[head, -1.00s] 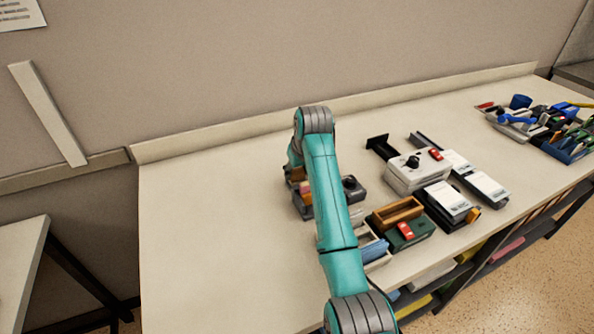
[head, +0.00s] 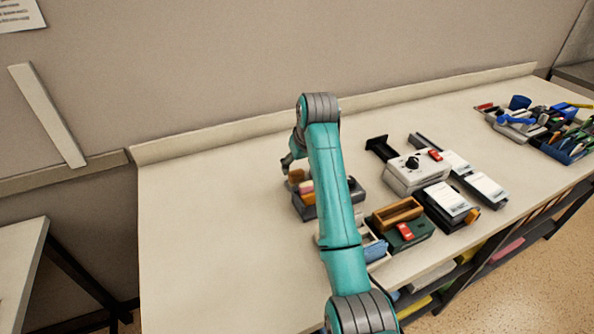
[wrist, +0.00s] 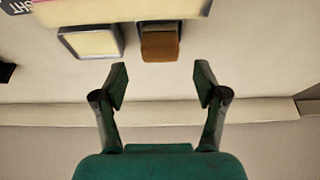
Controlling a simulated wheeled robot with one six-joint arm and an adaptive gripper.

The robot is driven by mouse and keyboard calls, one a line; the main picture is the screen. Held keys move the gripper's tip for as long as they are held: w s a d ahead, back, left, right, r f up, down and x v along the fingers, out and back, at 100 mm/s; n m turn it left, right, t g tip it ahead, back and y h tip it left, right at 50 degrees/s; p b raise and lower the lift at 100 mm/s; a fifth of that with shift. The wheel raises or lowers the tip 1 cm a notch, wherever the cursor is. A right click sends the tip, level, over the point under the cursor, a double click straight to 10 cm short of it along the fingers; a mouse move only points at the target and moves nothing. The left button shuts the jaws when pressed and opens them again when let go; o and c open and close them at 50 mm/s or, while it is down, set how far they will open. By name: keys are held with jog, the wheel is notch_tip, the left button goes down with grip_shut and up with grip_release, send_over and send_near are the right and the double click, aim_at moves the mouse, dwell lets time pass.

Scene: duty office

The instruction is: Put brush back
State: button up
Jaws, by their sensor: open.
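My gripper (wrist: 160,86) is open, with nothing between its fingers in the wrist view. A brown block-like thing (wrist: 160,44) with a dark surround lies just beyond the fingertips, roughly centred and apart from them. I cannot tell for sure whether it is the brush. In the head view my gripper (head: 289,163) is partly hidden by my arm, above the far left edge of a grey tray (head: 308,213). The tray holds brown, pink and yellow pieces; my arm hides part of it.
A pale square pad in a dark frame (wrist: 92,42) lies beside the brown thing. A wooden box (head: 397,213), a dark green box (head: 408,236) and a white device (head: 415,168) stand to the right. The table's left part (head: 210,230) is clear.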

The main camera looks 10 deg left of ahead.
jog(key=v, duration=0.7)
jog(key=shift+r, duration=0.3)
jog(key=shift+d, duration=0.15)
